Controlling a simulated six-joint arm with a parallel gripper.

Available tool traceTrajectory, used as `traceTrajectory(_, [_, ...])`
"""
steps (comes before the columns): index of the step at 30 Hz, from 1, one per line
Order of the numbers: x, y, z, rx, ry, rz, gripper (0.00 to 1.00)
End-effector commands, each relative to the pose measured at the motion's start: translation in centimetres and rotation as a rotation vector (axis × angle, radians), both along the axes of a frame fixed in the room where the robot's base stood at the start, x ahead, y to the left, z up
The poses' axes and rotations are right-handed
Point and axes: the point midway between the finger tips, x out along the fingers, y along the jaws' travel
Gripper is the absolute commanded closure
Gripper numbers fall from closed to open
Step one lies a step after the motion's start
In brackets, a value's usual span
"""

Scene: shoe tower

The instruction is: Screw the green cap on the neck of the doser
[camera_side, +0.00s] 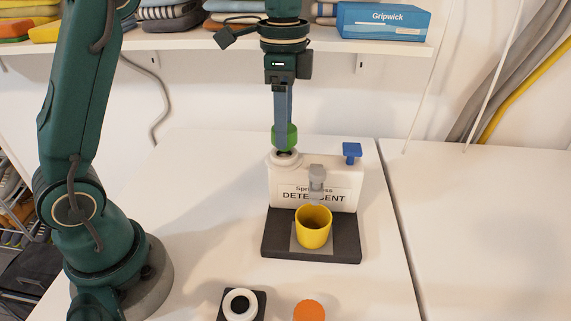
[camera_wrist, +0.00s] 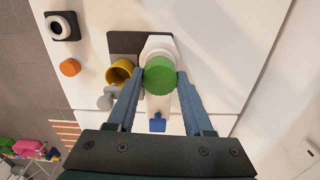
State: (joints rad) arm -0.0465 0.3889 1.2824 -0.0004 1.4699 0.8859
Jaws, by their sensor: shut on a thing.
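The doser is a white detergent box (camera_side: 284,190) on a dark base (camera_side: 278,243), with a grey spout in front and a blue piece (camera_side: 352,150) on its top right. Its neck (camera_side: 284,157) is at the top left. My gripper (camera_side: 285,130) points straight down above the neck, shut on the green cap (camera_side: 286,137). The cap is at the top of the neck; I cannot tell whether it is seated or just above it. In the wrist view the green cap (camera_wrist: 160,76) lies between the two blue fingers and hides most of the neck.
A yellow cup (camera_side: 313,228) stands on the base below the spout. An orange cap (camera_side: 309,310) and a black holder with a white ring (camera_side: 241,304) lie at the front. A shelf with folded cloths and a blue Gripwick box (camera_side: 383,22) is behind. The right of the table is clear.

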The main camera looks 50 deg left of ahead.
Motion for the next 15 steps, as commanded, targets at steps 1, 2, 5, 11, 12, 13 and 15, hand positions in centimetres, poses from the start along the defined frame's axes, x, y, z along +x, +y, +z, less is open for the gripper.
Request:
traceTrajectory(1, [0.0,0.0,-0.1,0.000,0.001,0.000,1.00])
traceTrajectory(2, [0.0,0.0,-0.2,0.000,0.001,0.000,1.00])
traceTrajectory(5, [0.0,0.0,-0.5,0.000,0.001,0.000,1.00])
traceTrajectory(11, [0.0,0.0,-0.9,0.000,0.001,0.000,1.00])
traceTrajectory(12, [0.0,0.0,-1.0,0.000,0.001,0.000,1.00])
traceTrajectory(13, [0.0,0.0,-1.1,0.000,0.001,0.000,1.00])
traceTrajectory(15, [0.0,0.0,-1.3,0.000,0.001,0.000,1.00])
